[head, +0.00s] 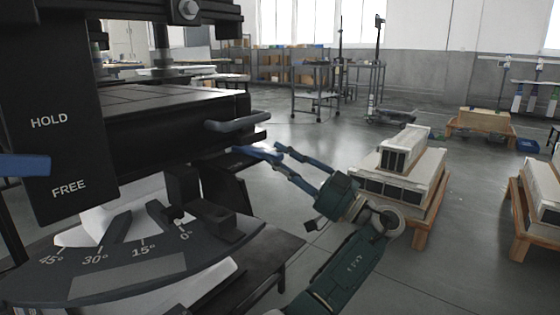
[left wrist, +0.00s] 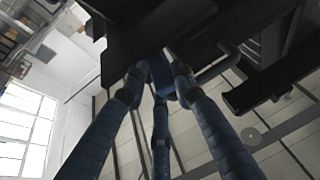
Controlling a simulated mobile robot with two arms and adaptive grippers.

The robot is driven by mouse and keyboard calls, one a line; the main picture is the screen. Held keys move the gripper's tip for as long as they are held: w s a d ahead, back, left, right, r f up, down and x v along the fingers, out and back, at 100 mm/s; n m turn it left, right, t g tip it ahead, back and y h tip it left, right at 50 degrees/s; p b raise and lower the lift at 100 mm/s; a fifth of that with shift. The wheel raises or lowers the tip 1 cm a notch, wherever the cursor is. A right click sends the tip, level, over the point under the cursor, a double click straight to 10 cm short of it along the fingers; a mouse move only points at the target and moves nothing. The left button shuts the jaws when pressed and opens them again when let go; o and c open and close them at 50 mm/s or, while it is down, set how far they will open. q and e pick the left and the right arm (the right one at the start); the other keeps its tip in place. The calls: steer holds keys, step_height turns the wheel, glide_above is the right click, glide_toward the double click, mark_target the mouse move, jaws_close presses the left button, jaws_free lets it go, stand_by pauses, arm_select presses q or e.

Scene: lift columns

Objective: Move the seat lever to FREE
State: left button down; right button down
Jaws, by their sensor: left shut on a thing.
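The black panel (head: 72,110) at the left carries the labels HOLD above and FREE below. A blue bar (head: 24,165), seemingly the lever's pointer, lies between the labels, nearer FREE, and is cut by the left edge. My left gripper (head: 262,153) reaches in beside the black machine, right of the panel, below a grey handle (head: 238,122). In the left wrist view its blue fingers close on a blue part (left wrist: 162,76) under a black plate. Whether this part joins the blue bar is hidden. My right gripper is not in view.
A dark angle scale (head: 130,270) marked 0° to 45° sits below the panel. White boxes on a wooden pallet (head: 424,225) stand to the right, with another pallet (head: 522,235) at the edge. Grey floor is open between the carts and pallets.

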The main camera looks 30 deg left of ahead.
arm_select(q)
steer(key=shift+a+f, duration=0.15)
steer(key=shift+f, duration=0.15)
steer(key=c, duration=1.6)
jaws_free()
steer(key=shift+o, duration=0.2)
steer(key=shift+r, duration=0.15)
steer(key=v, duration=1.2)
